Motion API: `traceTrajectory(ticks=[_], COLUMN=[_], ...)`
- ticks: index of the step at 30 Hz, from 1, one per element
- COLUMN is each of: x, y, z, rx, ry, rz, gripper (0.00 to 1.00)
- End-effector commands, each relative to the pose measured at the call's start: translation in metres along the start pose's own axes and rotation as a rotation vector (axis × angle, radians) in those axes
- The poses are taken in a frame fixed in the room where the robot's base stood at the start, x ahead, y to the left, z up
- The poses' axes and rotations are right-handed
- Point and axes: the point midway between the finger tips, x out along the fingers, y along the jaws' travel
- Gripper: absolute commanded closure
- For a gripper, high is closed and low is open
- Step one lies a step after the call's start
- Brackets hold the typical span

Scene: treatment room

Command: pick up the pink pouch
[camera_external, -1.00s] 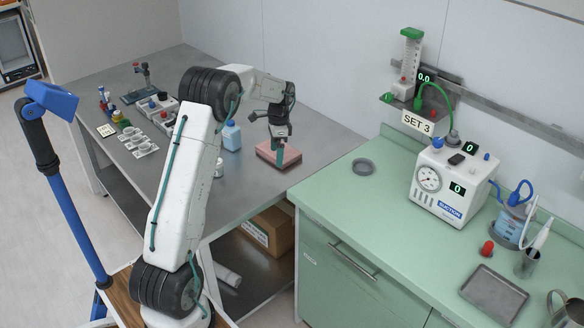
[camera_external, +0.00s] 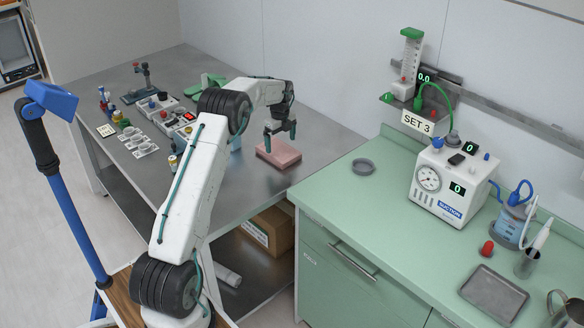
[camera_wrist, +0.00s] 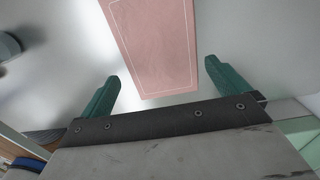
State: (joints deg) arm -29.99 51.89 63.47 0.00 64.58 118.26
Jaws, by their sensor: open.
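The pink pouch (camera_external: 279,153) lies flat on the grey metal table, near its right edge beside the green counter. My gripper (camera_external: 280,136) is open and empty, raised above the pouch, with its fingers pointing down. In the wrist view the pouch (camera_wrist: 155,45) fills the top middle, with a thin pale line along its border. The two green fingertips (camera_wrist: 160,85) stand wide apart, one on each side of the pouch's near end. The far end of the pouch is cut off by the frame's top edge.
Small jars, white cups (camera_external: 138,141) and devices sit farther left on the table (camera_external: 240,188). The green counter (camera_external: 335,195) with a suction unit (camera_external: 450,180) adjoins on the right.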

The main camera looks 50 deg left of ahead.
Motion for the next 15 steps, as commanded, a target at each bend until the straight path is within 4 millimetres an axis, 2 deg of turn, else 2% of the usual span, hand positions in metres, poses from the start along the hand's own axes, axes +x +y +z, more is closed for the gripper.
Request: traceTrajectory(ticks=[9,15], x=[0.044,0.047], y=[-0.001,-0.001], z=[0.002,0.002], rx=[-0.001,-0.001], ry=[0.001,0.000], rz=[0.002,0.000], gripper=[0.00,0.00])
